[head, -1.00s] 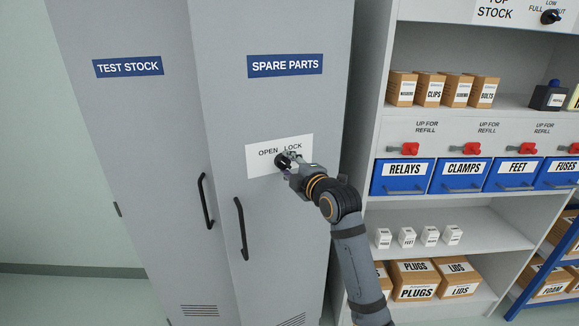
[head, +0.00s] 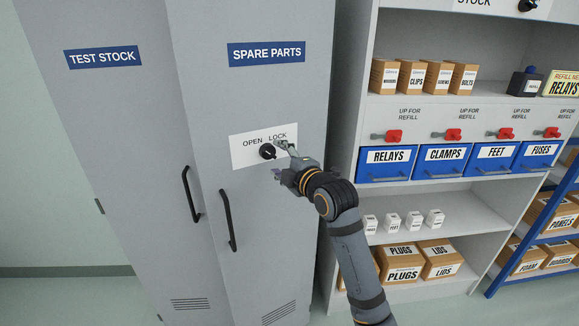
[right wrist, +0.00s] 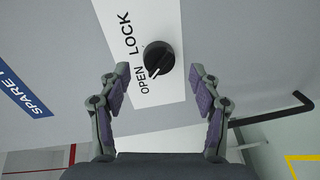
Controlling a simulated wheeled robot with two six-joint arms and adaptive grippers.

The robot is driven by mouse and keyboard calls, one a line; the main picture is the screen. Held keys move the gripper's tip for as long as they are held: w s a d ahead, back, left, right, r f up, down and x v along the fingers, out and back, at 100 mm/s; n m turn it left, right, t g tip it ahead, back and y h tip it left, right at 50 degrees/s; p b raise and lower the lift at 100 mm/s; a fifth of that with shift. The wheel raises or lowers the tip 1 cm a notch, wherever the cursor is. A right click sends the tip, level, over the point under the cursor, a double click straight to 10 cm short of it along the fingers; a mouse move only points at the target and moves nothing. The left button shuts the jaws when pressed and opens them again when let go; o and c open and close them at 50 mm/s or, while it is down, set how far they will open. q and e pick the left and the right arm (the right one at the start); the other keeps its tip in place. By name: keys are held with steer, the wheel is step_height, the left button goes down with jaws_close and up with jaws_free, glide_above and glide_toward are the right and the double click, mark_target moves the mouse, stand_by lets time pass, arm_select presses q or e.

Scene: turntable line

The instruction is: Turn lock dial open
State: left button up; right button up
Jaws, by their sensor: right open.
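The black lock dial (head: 267,151) sits on a white plate (head: 240,158) marked OPEN and LOCK, on the grey SPARE PARTS cabinet door (head: 268,90). In the right wrist view the dial (right wrist: 160,56) shows whole, its white pointer mark aimed toward the word OPEN. My right gripper (head: 279,159) is open and empty, just right of the dial in the head view. In the right wrist view its fingers (right wrist: 159,80) are spread wide, with the dial between and beyond them, touching neither. My left gripper is not in view.
The SPARE PARTS door has a black bar handle (head: 227,220) below the plate; the TEST STOCK door has another (head: 191,195). A shelf unit with blue bins (head: 386,164), red knobs and cardboard boxes stands close on the right.

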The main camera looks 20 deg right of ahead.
steer(key=s+d, duration=0.1)
steer(key=s, duration=0.7)
steer(key=shift+s+d+r, duration=0.2)
steer(key=shift+s+r, duration=0.2)
